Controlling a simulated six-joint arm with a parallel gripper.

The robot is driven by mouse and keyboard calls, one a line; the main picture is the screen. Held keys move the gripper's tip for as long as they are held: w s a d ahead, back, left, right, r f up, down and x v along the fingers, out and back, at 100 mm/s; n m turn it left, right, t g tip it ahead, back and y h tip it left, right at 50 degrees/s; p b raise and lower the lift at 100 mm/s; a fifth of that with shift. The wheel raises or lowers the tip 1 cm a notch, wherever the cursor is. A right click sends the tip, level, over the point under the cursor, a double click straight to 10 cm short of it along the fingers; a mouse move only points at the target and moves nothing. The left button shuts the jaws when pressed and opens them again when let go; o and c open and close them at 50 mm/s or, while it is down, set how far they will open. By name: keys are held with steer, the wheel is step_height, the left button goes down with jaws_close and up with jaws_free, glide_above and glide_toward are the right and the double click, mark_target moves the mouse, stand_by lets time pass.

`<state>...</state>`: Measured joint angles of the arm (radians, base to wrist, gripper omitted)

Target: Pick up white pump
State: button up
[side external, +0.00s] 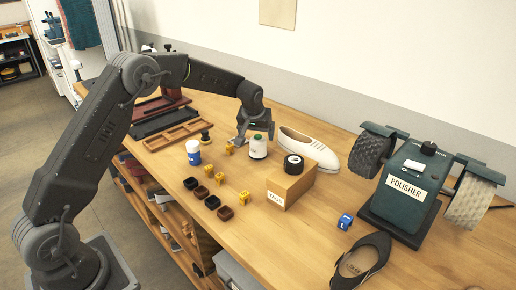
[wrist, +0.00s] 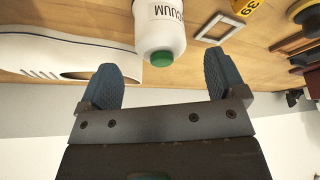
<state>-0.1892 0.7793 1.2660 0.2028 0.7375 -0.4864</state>
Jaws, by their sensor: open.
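A white canister with a green cap (side external: 258,148) stands on the wooden bench. In the wrist view the canister (wrist: 160,22) is lettered, with "CUUM" readable, and its cap lies between my fingertips in the picture. A white shoe with stripes (side external: 312,150) lies just right of the canister; it also shows in the wrist view (wrist: 60,48), at the left. Which of the two is the white pump I cannot tell for certain.
A wooden tag box (side external: 290,190) carries a black round tin (side external: 293,164).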

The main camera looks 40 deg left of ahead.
mark_target(257, 139)
steer(key=shift+x, duration=3.1)
steer(key=shift+s+d+f, duration=0.1)
steer(key=shift+s, duration=0.05)
steer(key=c, duration=1.2)
